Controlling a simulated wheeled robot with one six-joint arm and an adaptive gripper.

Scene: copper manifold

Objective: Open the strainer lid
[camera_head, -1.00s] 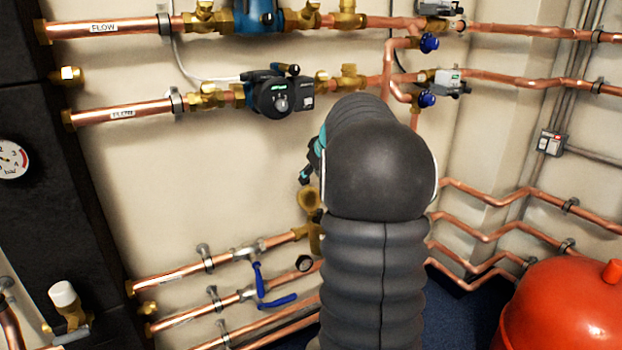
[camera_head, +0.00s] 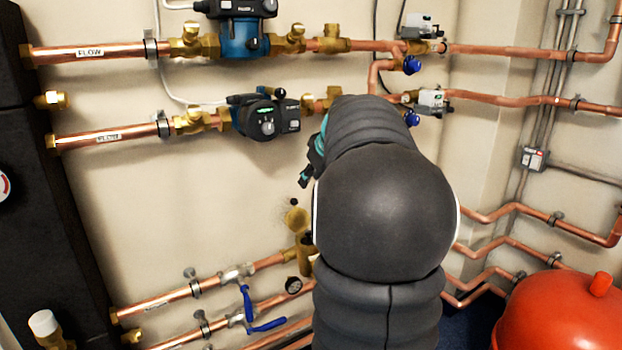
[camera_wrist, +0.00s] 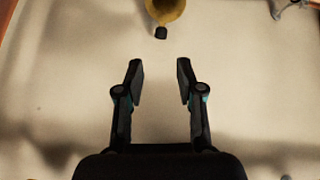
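The brass strainer (camera_head: 306,256) sits on the lower copper pipe, partly hidden behind my arm in the head view. Its round brass lid (camera_head: 296,217) shows at the top, with a small dark knob (camera_head: 294,201) on its edge. In the wrist view, the brass lid (camera_wrist: 165,8) is at the top edge with the dark knob (camera_wrist: 161,32) pointing toward my gripper. My gripper (camera_wrist: 158,68) is open and empty, its two fingers apart, below the knob in that view and not touching it. In the head view my gripper is mostly hidden by my arm.
Copper pipes with two pumps (camera_head: 267,119) run along the wall above. Blue-handled valves (camera_head: 247,303) and a small gauge (camera_head: 293,285) are at the lower left of the strainer. A red vessel (camera_head: 560,318) stands at the lower right. Bare wall lies left of the lid.

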